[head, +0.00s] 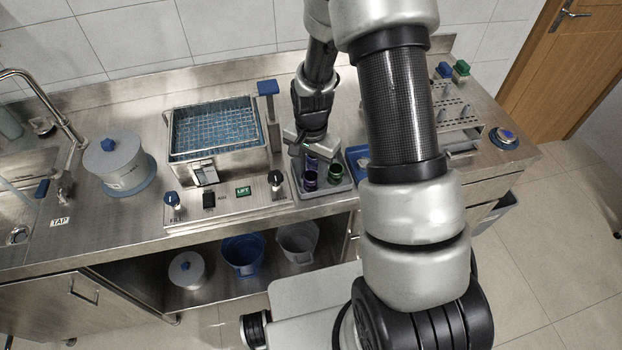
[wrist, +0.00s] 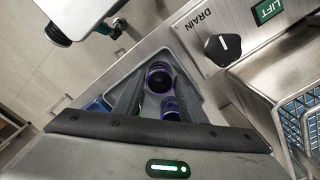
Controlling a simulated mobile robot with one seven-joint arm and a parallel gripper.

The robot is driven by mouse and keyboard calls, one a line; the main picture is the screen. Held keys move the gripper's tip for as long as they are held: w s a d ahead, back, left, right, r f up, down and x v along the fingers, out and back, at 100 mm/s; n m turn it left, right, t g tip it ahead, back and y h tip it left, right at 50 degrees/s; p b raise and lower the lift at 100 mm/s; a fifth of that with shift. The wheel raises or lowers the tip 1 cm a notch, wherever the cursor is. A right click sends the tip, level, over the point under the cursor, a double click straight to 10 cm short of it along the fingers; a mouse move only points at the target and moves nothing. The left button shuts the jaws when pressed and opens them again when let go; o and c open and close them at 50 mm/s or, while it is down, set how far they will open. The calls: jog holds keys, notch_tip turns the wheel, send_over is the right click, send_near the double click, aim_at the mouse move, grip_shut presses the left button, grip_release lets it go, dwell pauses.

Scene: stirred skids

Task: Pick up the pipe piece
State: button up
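A grey tray (head: 325,191) on the steel counter holds short, hollow, pipe-like pieces. I cannot tell which one the task means. My gripper (head: 311,150) points down over the tray and hides its back part. In the wrist view, my gripper's two dark fingers (wrist: 158,92) are apart. I cannot tell whether the fingers touch either.
Left of the tray stands a steel bath with a blue mesh basket (head: 215,128) and a control panel with knobs (head: 240,197). A white lidded pot (head: 115,160) is farther left. A perforated rack (head: 455,115) stands at right. Buckets (head: 243,255) sit on the shelf below.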

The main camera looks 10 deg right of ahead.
jog(key=shift+f, duration=0.6)
jog(key=c, duration=0.8)
jog(key=shift+o, duration=0.2)
jog(key=shift+r, duration=0.1)
